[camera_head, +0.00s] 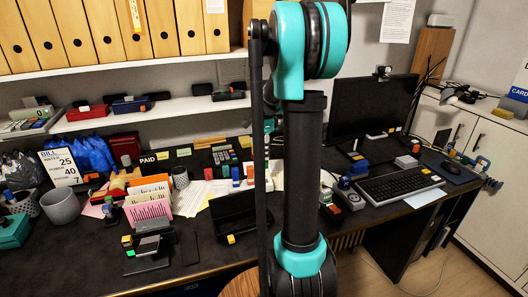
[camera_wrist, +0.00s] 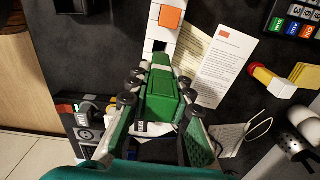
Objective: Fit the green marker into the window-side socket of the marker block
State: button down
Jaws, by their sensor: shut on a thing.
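Beyond that end is the white marker block (camera_wrist: 154,30), a narrow strip of white tiles. An orange piece (camera_wrist: 171,17) sits in it near the top of the picture. Whether the marker's end touches the block I cannot tell.
Printed papers (camera_wrist: 217,70) lie right of the block. A yellow-and-red item (camera_wrist: 270,80) and a metal cup (camera_wrist: 298,140) are farther right. In the head view a pink basket (camera_head: 148,205), a monitor (camera_head: 372,115) and a keyboard (camera_head: 398,185) crowd the dark desk (camera_head: 200,262).

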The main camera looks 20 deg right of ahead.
aim_at(265, 168)
jog(key=shift+f, duration=0.1)
jog(key=shift+f, duration=2.75)
jog(key=shift+f, duration=2.4)
jog(key=c, duration=1.3)
grip_release()
notch_tip(265, 168, up, 12)
